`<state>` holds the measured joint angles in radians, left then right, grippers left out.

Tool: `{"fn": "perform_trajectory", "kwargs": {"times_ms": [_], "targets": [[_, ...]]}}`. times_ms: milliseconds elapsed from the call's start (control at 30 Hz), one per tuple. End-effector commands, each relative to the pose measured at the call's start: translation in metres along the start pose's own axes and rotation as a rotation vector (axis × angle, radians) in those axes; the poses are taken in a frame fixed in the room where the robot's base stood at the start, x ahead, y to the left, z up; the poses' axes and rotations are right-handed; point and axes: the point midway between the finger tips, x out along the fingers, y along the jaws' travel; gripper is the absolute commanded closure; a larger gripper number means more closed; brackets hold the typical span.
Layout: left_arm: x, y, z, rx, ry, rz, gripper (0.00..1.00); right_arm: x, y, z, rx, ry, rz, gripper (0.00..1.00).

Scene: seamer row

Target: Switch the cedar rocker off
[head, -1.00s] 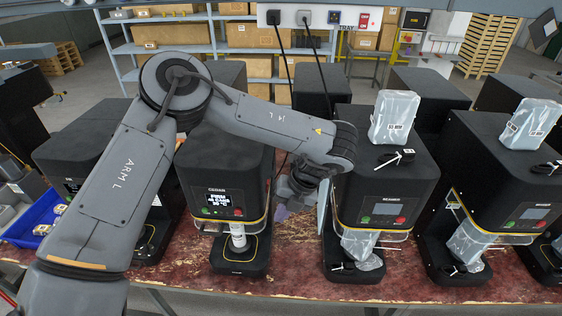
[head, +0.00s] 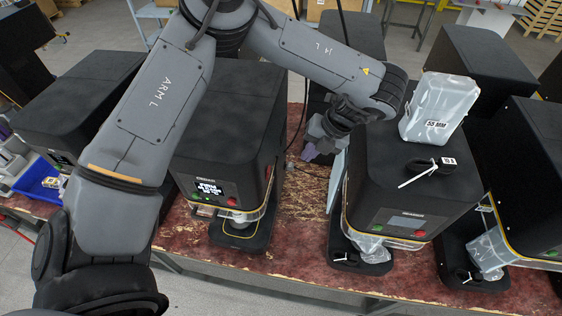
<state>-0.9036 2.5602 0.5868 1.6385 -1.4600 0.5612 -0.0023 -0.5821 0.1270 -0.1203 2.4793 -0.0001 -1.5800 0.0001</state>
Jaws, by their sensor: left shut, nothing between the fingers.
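The cedar machine (head: 226,120) is a black box-shaped seamer with a lit screen (head: 208,188), a green and a red button on its front, and a base below. No rocker can be made out on the faces I see; its back and much of its right side are turned away or hidden. My left gripper (head: 309,153) hangs in the gap to the right of the cedar machine, close to the left side of the neighbouring machine. It is shut and empty, and apart from the cedar machine. My right gripper is out of view.
The neighbouring machine (head: 400,178) carries a bagged block (head: 438,108) and a black item with a white tie on top. A pale panel (head: 337,180) stands at its left side. A dark cable (head: 297,130) runs down in the gap.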

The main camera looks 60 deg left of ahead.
Motion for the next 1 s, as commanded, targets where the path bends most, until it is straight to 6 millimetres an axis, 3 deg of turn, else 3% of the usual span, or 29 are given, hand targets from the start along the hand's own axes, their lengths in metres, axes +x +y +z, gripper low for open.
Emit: {"fn": "perform_trajectory", "kwargs": {"times_ms": [333, 567, 767, 867, 1000], "targets": [[0.003, -0.001, 0.0, 0.0, 0.0, 0.0, 1.0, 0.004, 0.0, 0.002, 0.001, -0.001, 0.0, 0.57], [0.016, -0.002, 0.0, 0.0, -0.001, -0.001, 1.0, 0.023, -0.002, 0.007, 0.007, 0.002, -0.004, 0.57], [0.034, -0.003, 0.0, -0.001, -0.002, -0.001, 1.0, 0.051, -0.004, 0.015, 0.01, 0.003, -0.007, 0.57], [0.058, -0.003, 0.0, 0.0, -0.001, 0.002, 1.0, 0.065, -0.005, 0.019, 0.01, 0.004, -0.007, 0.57], [0.077, 0.002, -0.001, 0.001, 0.003, 0.005, 1.0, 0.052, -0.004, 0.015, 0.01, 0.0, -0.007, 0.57]]}}
